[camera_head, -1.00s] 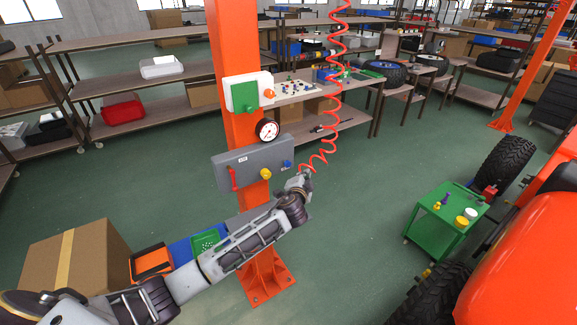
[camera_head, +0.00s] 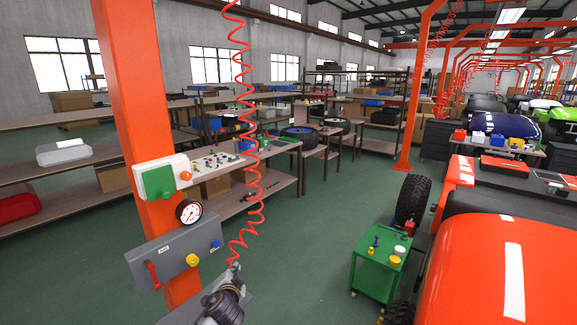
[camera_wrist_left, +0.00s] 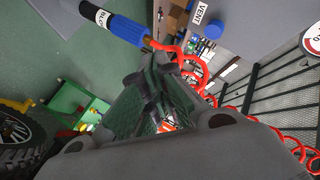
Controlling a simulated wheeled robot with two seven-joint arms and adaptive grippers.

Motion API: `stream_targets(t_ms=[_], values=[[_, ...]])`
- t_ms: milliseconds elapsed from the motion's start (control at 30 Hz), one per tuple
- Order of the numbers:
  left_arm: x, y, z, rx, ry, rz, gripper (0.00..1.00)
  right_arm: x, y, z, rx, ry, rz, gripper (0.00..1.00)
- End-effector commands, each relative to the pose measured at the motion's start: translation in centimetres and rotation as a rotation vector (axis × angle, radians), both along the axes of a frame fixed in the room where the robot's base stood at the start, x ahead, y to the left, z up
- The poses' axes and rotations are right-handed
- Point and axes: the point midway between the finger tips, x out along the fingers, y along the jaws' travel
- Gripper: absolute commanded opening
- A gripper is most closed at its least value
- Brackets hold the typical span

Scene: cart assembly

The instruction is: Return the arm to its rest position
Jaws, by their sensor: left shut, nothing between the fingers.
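My left arm (camera_head: 222,308) comes up from the bottom edge of the head view, and most of it is cut off. My left gripper (camera_head: 235,268) is at its upper end, at the lower end of the red coiled hose (camera_head: 247,100) and right of the grey panel (camera_head: 175,252). I cannot tell whether it touches the hose. In the left wrist view the dark fingers (camera_wrist_left: 150,100) are together with nothing between them, and red hose coils pass close beside them. My right gripper is in neither view.
An orange post (camera_head: 140,90) carries the panel and a gauge (camera_head: 189,211). A green cart (camera_head: 380,270) and an orange vehicle (camera_head: 480,262) stand at right. A blue-handled tool (camera_wrist_left: 127,28) is near the fingers in the wrist view. Green floor (camera_head: 300,260) between is clear.

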Motion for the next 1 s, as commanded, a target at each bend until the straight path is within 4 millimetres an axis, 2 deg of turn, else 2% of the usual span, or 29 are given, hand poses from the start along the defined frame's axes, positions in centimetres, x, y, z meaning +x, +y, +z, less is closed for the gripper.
stream_targets(t_ms=[100,500,1000], values=[[-2.6,0.0,-1.5,-0.064,0.062,0.033,0.0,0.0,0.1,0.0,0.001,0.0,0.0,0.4],[-11.2,0.5,-5.3,-0.25,0.272,0.14,0.0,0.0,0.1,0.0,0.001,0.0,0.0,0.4],[-22.9,1.7,-8.0,-0.443,0.541,0.266,0.0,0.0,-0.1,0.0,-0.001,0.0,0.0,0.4]])
